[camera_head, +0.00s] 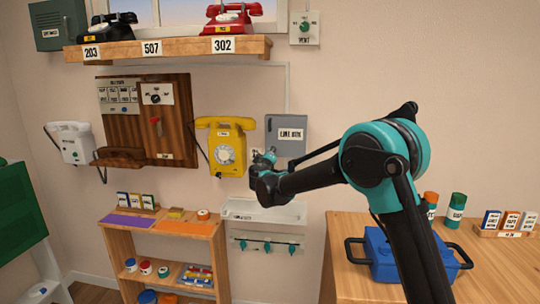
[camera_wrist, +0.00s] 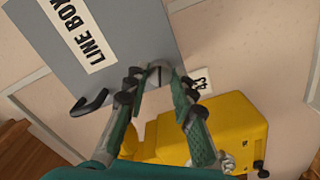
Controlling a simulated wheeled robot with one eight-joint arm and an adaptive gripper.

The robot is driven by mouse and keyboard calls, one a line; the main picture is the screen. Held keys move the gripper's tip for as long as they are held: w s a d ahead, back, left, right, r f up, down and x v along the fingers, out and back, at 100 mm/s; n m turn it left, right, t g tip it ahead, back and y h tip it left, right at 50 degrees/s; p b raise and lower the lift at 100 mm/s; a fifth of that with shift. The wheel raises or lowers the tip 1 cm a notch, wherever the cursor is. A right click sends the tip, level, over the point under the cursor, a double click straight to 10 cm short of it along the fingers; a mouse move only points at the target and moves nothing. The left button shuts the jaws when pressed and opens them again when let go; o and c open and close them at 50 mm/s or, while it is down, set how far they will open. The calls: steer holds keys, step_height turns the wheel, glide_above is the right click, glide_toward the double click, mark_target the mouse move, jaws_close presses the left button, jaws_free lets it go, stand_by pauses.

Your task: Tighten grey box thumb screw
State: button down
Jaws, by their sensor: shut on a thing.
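The grey box (camera_head: 272,132), labelled LINE BOX, is mounted on the wall in the head view, right of the yellow phone. In the wrist view the grey box (camera_wrist: 140,30) fills the upper left, with a dark curved handle (camera_wrist: 90,103) at its edge. My gripper (camera_wrist: 158,78) has its fingertips at the box's lower edge, around a small grey part that appears to be the thumb screw (camera_wrist: 158,68). The fingers are shut on it and partly hide it. In the head view my gripper (camera_head: 264,158) is at the box's lower left; the screw cannot be made out there.
The yellow phone (camera_head: 226,150) hangs close to my gripper; its body also shows beneath the fingers in the wrist view (camera_wrist: 235,115). A white tray (camera_head: 262,212) is below. A wooden table (camera_head: 345,285) with a blue box (camera_head: 385,258) stands at right.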

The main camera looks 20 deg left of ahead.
steer(key=m, duration=1.2)
steer(key=shift+m, duration=0.3)
stand_by(0.4)
steer(key=c, duration=1.3)
jaws_free()
steer(key=shift+o, duration=0.2)
steer(key=v, duration=1.2)
